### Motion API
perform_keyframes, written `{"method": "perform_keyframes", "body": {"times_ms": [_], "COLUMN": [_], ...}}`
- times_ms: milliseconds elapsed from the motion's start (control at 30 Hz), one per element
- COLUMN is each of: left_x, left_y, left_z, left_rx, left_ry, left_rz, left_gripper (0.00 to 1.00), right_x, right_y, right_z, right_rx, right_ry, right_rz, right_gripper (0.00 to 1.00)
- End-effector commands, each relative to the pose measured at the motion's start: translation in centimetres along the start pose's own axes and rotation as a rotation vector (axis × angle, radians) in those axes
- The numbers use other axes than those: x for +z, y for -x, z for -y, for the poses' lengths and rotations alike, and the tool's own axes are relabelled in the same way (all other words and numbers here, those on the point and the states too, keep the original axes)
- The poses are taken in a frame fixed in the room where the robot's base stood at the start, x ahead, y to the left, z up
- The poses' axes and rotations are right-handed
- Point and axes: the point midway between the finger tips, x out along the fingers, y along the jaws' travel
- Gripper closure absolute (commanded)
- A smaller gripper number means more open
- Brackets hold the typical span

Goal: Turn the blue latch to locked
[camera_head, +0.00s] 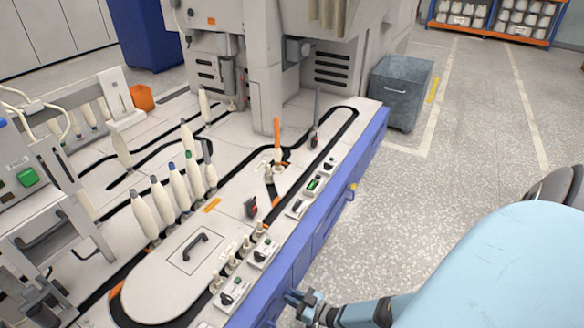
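I cannot make out a blue latch for certain. Its open or locked state does not show. My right gripper (298,299) is at the bottom centre, beside the blue front panel (318,230) of the machine. It is small and dark, with bluish parts at its tip. I cannot tell whether it touches the panel or whether its fingers are open or shut.
The machine's pale deck (160,284) carries several white bobbins (178,187), a black track and small switch boxes (263,252). A yellow piece (352,190) sits on the blue front. A grey bin (401,92) stands behind. The speckled floor (470,160) at right is clear.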

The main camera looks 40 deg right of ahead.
Motion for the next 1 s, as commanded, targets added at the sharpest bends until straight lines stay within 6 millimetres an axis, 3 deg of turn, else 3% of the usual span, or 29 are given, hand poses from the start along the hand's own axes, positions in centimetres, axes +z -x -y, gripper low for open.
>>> {"method": "perform_keyframes", "body": {"times_ms": [467, 1000], "left_x": [-0.16, 0.01], "left_y": [-0.11, -0.08], "left_z": [-0.02, 0.02], "left_rx": [-0.005, -0.003], "left_ry": [0.009, 0.004], "left_rz": [-0.004, -0.001], "left_gripper": [1.00, 1.00], "right_x": [0.06, 0.03], "right_y": [0.08, 0.06], "right_z": [0.05, 0.03], "right_rx": [0.001, 0.001], "right_ry": [-0.119, -0.603], "right_rz": [0.001, 0.000], "right_gripper": [1.00, 1.00]}}
